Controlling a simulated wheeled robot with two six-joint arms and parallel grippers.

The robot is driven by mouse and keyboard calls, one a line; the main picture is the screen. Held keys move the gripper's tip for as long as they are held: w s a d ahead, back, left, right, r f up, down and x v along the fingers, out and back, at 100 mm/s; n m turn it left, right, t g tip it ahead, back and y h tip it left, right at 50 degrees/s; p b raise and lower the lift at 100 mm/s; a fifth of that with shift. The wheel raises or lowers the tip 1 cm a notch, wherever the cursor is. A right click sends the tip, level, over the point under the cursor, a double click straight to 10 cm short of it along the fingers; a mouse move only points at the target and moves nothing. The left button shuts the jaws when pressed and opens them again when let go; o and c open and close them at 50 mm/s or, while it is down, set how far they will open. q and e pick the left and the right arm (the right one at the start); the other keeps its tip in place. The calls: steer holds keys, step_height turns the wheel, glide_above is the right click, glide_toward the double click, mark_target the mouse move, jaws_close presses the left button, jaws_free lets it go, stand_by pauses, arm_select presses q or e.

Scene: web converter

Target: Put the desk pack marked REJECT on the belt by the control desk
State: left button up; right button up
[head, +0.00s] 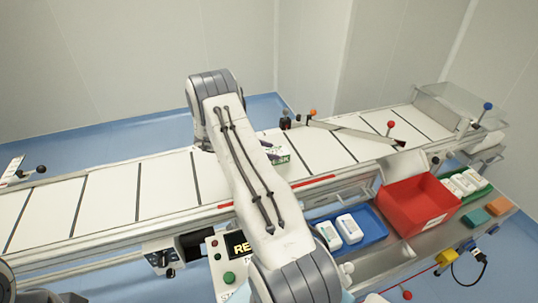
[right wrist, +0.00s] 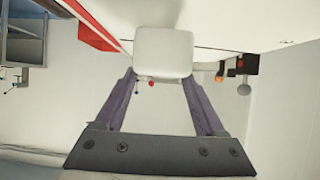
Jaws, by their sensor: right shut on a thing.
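My right arm reaches over the conveyor belt (head: 105,207) in the head view and hides its gripper there. In the right wrist view my right gripper (right wrist: 163,76) is shut on a white block-shaped pack (right wrist: 163,50). A pack with green and dark print (head: 277,152) shows beside my arm, at the belt; it looks like the held one. I cannot tell whether it touches the belt, and no REJECT mark is readable on it. The control desk (head: 217,268), with a display partly hidden by my arm, stands in front of the belt. My left gripper is not in view.
A blue tray (head: 373,226) holds white packs (head: 348,228). A red bin (head: 413,205) and a green tray (head: 483,191) stand to its right. A slanted guide bar (head: 360,133) crosses the belt at right. The belt's left stretch is clear.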

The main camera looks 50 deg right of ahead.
step_height(320, 180, down, 2)
steer(key=shift+f, duration=0.3)
steer(key=shift+f, duration=0.1)
steer(key=shift+f, duration=0.15)
steer(key=o, duration=1.5)
steer(key=shift+r, duration=0.35)
steer(key=shift+b+v, duration=1.4)
steer(key=shift+v, duration=4.55)
steer(key=shift+a+f, duration=0.1)
